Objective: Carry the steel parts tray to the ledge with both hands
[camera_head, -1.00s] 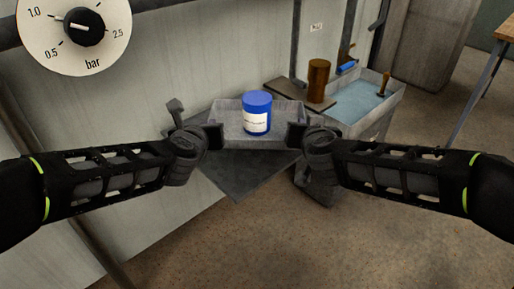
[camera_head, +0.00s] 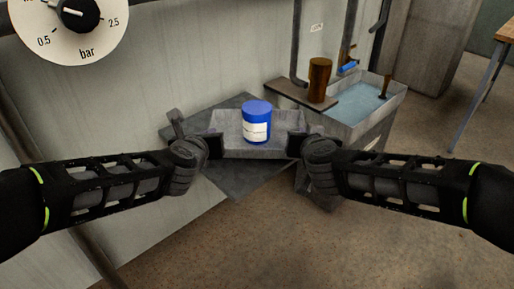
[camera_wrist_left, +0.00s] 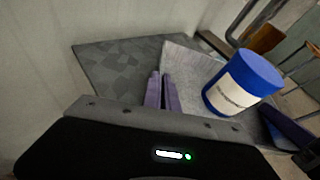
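The steel parts tray (camera_head: 284,153) is a shallow grey tray in the middle of the head view, roughly level. A blue jar with a white label (camera_head: 256,113) stands upright in it. My left gripper (camera_head: 214,146) is closed at the tray's left end; in the left wrist view its two fingers (camera_wrist_left: 162,92) are close together at the tray's edge. My right gripper (camera_head: 297,146) is at the right end and appears closed on it. A dark grey slab, seemingly the ledge (camera_head: 240,183), lies under and behind the tray. I cannot tell whether they touch.
A basin of blue water (camera_head: 362,106) stands to the right, with a brown cylinder (camera_head: 319,79) on a board (camera_head: 288,93) beside it. A pale wall (camera_head: 180,60) with a bar gauge (camera_head: 75,15) is behind and left. Floor is clear at front right.

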